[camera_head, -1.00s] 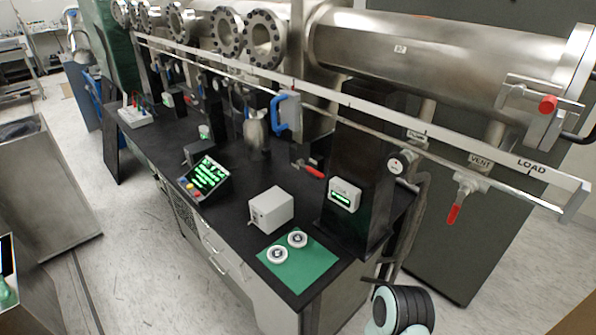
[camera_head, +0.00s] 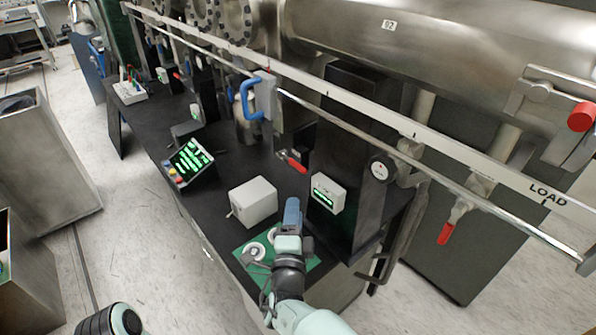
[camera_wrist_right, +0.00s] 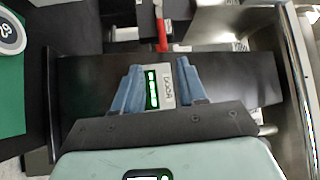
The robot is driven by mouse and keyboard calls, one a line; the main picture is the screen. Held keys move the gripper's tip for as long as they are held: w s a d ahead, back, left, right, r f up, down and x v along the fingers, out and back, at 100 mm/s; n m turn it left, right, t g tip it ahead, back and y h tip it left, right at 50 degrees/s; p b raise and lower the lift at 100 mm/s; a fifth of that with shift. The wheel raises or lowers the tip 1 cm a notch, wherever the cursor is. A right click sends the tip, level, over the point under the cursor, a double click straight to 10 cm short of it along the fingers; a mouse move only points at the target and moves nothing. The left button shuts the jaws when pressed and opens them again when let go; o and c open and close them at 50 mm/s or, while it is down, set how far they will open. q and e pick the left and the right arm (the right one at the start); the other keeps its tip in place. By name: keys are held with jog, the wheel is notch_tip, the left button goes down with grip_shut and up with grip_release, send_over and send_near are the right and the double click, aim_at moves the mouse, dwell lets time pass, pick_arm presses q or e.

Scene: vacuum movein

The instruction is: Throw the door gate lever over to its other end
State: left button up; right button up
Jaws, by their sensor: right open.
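Several red-handled parts show, and I cannot tell for sure which is the door gate lever. A red lever (camera_head: 292,162) lies at the foot of the dark upright on the bench. A red knob (camera_head: 582,116) sits on the latch of the steel chamber's right end. A red valve handle (camera_head: 446,232) hangs below the rail at right. My right gripper (camera_head: 292,206) is over the bench front, short of the red lever. In the right wrist view its blue fingers (camera_wrist_right: 158,80) are apart and empty, with a red handle (camera_wrist_right: 161,34) beyond them. My left gripper is out of view.
A small box with a green display (camera_head: 327,193) stands on the upright near my right gripper; a white box (camera_head: 253,201) is to its left. A long rail (camera_head: 360,128) with a blue-handled carriage (camera_head: 250,98) crosses above the bench. Two discs lie on a green mat (camera_head: 312,264).

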aim_at(298, 169)
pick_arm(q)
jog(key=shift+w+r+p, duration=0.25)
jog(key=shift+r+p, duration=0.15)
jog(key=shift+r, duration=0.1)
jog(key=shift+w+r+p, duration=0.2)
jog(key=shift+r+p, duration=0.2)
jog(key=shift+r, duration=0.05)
pick_arm(e)
jog(key=w, duration=0.4)
jog(key=w+d+r, duration=0.1)
jog(key=w, duration=0.3)
jog(key=w+r, duration=0.1)
jog(key=w, duration=0.3)
jog(key=shift+w+d, duration=0.4)
grip_shut()
